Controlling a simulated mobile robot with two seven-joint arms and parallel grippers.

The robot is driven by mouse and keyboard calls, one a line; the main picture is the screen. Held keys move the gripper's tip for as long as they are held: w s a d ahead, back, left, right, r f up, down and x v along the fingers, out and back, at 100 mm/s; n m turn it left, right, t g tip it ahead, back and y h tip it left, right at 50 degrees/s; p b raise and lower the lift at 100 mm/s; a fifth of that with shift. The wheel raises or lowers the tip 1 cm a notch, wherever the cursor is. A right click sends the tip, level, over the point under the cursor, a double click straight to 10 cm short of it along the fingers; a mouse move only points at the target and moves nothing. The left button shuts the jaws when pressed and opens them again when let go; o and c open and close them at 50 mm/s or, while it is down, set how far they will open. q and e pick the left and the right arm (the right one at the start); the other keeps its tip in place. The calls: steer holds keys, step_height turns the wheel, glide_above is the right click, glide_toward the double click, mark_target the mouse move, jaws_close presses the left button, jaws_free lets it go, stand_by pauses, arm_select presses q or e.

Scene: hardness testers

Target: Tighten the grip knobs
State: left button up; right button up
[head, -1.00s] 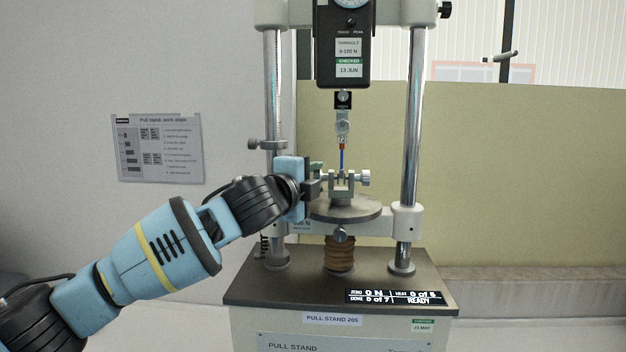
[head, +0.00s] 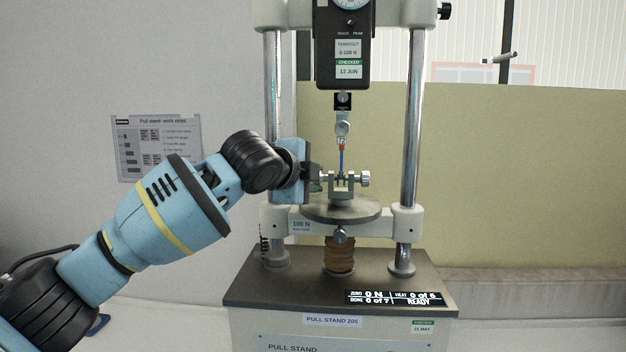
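The lower grip (head: 342,186) is a small metal vise on the round plate (head: 341,209) of the pull stand. Its right grip knob (head: 365,179) is silver and in plain sight. My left gripper (head: 317,179) is at the grip's left side, its dark fingers pointing right at where the left knob sits. The gripper hides that knob, and I cannot tell whether the fingers are closed on it. My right gripper is not in view.
Two steel columns (head: 412,130) flank the grip. The force gauge (head: 342,50) hangs above it. A display (head: 394,298) on the base reads 0 N and READY. A printed sheet (head: 158,148) is on the left wall. The space right of the grip is free.

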arm_select(q)
steer(key=shift+w+r+n+g+y, duration=0.15)
steer(key=shift+n+g+y, duration=0.2)
steer(key=shift+g, duration=0.95)
steer(key=o, duration=1)
steer(key=shift+v, duration=3.95)
